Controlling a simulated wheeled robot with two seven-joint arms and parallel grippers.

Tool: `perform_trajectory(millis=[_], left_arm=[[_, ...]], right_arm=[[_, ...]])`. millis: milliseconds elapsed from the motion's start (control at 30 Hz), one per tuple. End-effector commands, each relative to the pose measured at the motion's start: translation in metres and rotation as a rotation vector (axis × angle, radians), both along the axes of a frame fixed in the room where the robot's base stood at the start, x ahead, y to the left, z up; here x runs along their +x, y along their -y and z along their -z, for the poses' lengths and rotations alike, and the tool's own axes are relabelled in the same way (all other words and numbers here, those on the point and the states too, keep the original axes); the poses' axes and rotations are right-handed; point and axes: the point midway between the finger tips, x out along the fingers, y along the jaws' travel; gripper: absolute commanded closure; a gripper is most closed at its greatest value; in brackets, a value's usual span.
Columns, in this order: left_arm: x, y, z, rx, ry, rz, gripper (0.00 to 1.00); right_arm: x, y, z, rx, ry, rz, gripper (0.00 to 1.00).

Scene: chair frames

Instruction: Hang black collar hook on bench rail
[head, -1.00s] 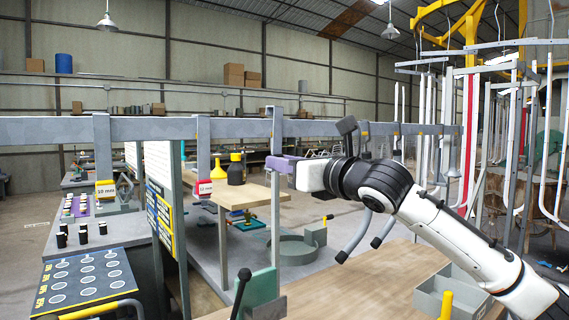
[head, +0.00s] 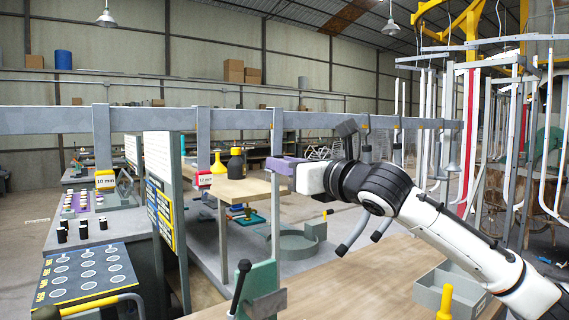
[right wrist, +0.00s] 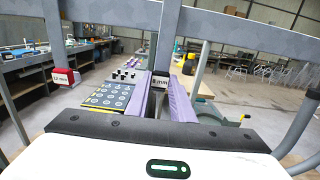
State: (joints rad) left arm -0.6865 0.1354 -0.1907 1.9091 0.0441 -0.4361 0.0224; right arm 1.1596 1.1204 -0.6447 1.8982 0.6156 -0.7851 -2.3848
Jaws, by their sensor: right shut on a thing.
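The black collar hook (head: 277,133) is a grey flat bar held upright at the bench rail (head: 50,121). Its top is about level with the rail's top edge. In the right wrist view its bar (right wrist: 167,38) crosses in front of the rail (right wrist: 250,35), and its black collar with an "8 mm" label (right wrist: 160,79) shows between the fingers. Whether its bend is over the rail I cannot tell. My right gripper (head: 280,164), with purple fingers, is shut on the hook. It also shows in the right wrist view (right wrist: 164,103). My left gripper is not in view.
A yellow-collared hook (head: 102,150) and a red-collared hook (head: 203,150) hang on the rail to the left. Bent grey tubes with black ends (head: 358,232) hang right of the gripper. A green clamp (head: 262,285) and a grey bin (head: 440,285) stand below.

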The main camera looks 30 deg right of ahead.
Motion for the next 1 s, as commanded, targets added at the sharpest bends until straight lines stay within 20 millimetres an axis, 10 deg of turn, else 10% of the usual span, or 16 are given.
perform_trajectory(millis=[167,200,333,1000], left_arm=[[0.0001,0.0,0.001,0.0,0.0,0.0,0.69],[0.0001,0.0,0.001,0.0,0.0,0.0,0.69],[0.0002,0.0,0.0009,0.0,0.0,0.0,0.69],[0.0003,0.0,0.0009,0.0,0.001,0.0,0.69]], right_arm=[[-0.0001,0.0,0.0021,-0.001,0.001,0.0,1.0],[-0.0001,0.0,0.0021,-0.001,0.001,0.0,0.77],[-0.0001,0.0,0.002,-0.001,0.001,0.0,0.57],[-0.0001,0.0,0.0021,-0.001,0.0,0.0,0.57]])
